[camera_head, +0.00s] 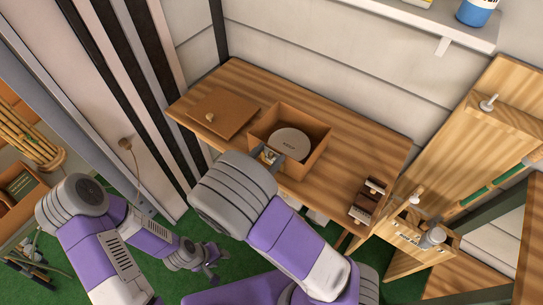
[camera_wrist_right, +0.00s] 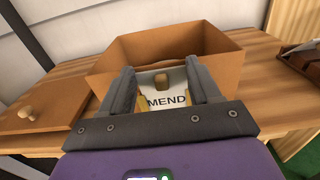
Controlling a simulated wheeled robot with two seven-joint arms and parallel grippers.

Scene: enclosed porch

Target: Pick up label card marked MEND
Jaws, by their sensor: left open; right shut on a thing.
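The label card marked MEND (camera_wrist_right: 168,100) is white with black letters and a small wooden knob. In the right wrist view it sits between the fingers of my right gripper (camera_wrist_right: 160,84), which is shut on it, in front of an open brown box (camera_wrist_right: 215,62). In the head view my right gripper (camera_head: 272,157) is at the near-left wall of this box (camera_head: 313,160); the card is small and mostly hidden there. My left gripper (camera_head: 208,262) is open and low over the green floor, away from the table.
The box stands on a wooden table (camera_head: 350,140) with a round grey lidlike disc (camera_head: 292,142) inside. A flat brown lid with a knob (camera_head: 225,112) lies to its left. A small wooden rack (camera_head: 368,200) is at the table's right end.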

